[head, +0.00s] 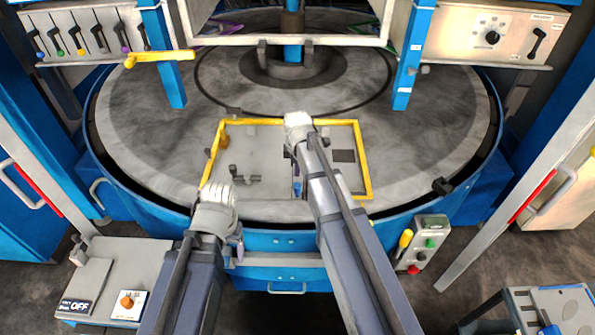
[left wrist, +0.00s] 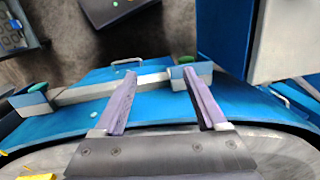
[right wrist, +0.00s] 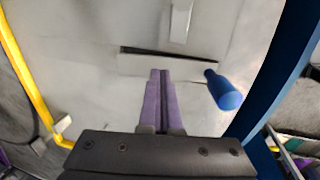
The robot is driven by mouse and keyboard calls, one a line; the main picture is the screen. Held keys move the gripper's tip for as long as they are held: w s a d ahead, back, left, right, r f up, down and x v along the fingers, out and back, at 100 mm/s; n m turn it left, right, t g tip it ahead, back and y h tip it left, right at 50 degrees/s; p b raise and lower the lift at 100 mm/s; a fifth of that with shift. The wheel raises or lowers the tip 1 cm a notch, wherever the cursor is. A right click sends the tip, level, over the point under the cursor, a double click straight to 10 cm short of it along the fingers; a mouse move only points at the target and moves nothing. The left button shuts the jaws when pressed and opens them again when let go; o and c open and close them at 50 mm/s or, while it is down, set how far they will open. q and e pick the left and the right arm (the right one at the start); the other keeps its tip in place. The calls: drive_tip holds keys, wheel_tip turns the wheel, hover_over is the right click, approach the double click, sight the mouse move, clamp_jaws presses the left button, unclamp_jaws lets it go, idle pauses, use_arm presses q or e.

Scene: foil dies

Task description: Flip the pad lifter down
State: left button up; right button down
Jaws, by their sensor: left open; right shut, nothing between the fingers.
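I cannot tell for sure which part is the pad lifter. A short blue handle (right wrist: 224,92) stands on the grey plate in the right wrist view, right of my right gripper (right wrist: 160,74). That gripper is shut and empty, its purple fingers over the plate near a dark slot (right wrist: 165,52). In the head view the right arm reaches over the yellow-framed plate (head: 270,140) and hides part of it. My left gripper (left wrist: 156,80) is open and empty, above a silver bar (left wrist: 110,88) with green knobs (left wrist: 37,88) on the blue machine front.
A round grey table (head: 150,150) surrounds the plate. A yellow lever (head: 160,58) sticks out at the upper left, beside blue posts (head: 408,60). Panels with levers (head: 80,35) and a black knob (head: 492,38) stand behind. A button box (head: 428,245) is at the front right.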

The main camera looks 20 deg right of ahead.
use_arm(q)
drive_tip(key=shift+f, duration=0.65)
use_arm(e)
drive_tip(key=shift+w+f, duration=0.15)
drive_tip(key=shift+f, duration=0.5)
drive_tip(key=f+b, duration=0.1)
drive_tip(key=w+f+b, duration=0.1)
drive_tip(key=shift+d+b, duration=0.15)
drive_tip(key=shift+b, duration=0.15)
drive_tip(key=shift+s+r, duration=0.15)
drive_tip(key=shift+r, duration=0.05)
use_arm(q)
drive_tip(key=shift+s+f, duration=0.1)
drive_tip(key=shift+f, duration=0.8)
